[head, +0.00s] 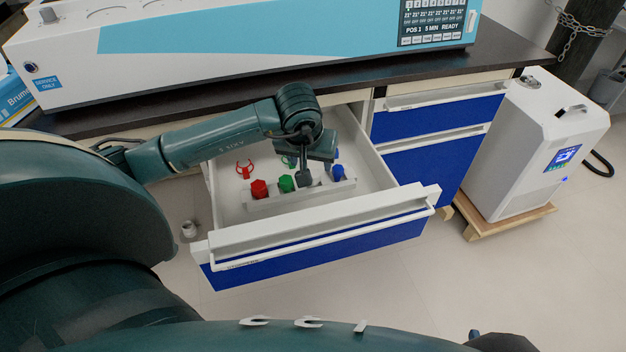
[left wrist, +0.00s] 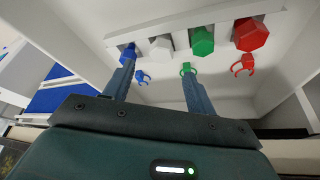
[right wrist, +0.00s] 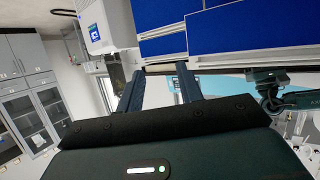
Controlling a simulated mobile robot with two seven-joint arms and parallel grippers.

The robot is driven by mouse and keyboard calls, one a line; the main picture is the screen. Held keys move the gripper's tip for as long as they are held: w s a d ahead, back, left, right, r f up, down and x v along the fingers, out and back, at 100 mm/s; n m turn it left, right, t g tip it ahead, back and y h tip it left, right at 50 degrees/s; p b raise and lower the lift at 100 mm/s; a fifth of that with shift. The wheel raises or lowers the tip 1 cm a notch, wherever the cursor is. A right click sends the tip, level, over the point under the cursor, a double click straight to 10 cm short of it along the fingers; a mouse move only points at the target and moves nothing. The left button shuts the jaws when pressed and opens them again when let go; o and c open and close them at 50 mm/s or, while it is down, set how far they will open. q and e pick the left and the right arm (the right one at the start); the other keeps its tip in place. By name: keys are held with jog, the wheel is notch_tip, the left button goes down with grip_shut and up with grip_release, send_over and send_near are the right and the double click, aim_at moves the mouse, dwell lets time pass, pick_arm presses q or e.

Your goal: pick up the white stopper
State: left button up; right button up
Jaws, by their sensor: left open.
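The white stopper (left wrist: 160,48) sits in a white rack (left wrist: 113,39) between a blue stopper (left wrist: 127,53) and a green stopper (left wrist: 203,42), with a red stopper (left wrist: 250,35) at the end. The rack stands in an open drawer (head: 330,225). My left gripper (head: 305,180) is inside the drawer at the rack, open and empty. In the left wrist view, the white stopper shows between and beyond its fingertips (left wrist: 157,66). In the head view the gripper hides the white stopper. My right gripper (right wrist: 159,68) is open and empty, away from the drawer.
Red (head: 244,170), green (left wrist: 188,69) and blue (left wrist: 143,76) clips lie in the drawer near the rack. The drawer walls surround the left gripper. A distiller (head: 250,60) stands on the dark counter above. A white machine (head: 530,150) stands on the floor at right.

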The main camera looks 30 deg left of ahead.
aim_at(313, 172)
pick_arm(q)
jog(key=b+x, duration=0.1)
jog(key=x, duration=0.4)
jog(key=shift+w+a+f, duration=0.1)
jog(key=shift+w+f, duration=0.05)
jog(key=shift+f, duration=0.2)
jog(key=shift+c, duration=0.2)
jog(key=c, duration=1)
